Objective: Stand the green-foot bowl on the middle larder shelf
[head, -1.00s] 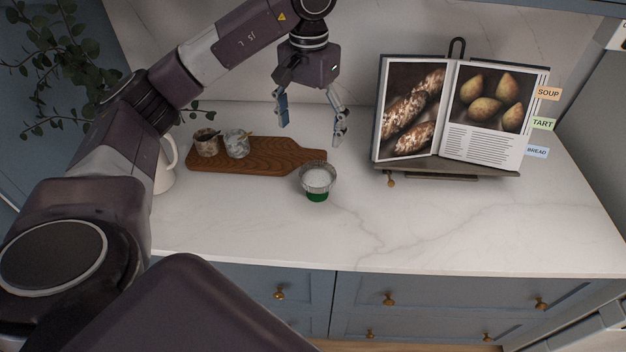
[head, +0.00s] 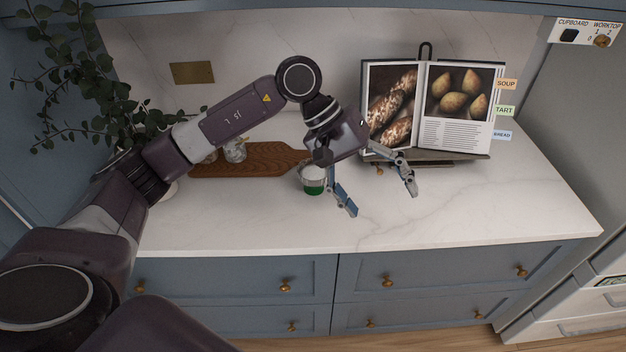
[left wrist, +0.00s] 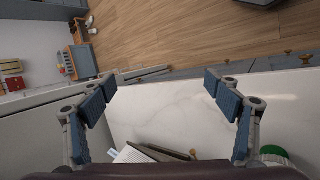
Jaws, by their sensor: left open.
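The middle larder shelf is not in view. My right gripper is not in view.
A wooden board (head: 250,161) with small jars (head: 235,150) lies at the back left. An open cookbook (head: 428,108) on a stand is close behind my gripper. A leafy plant (head: 85,75) stands at the left. The worktop's front right (head: 500,205) is clear.

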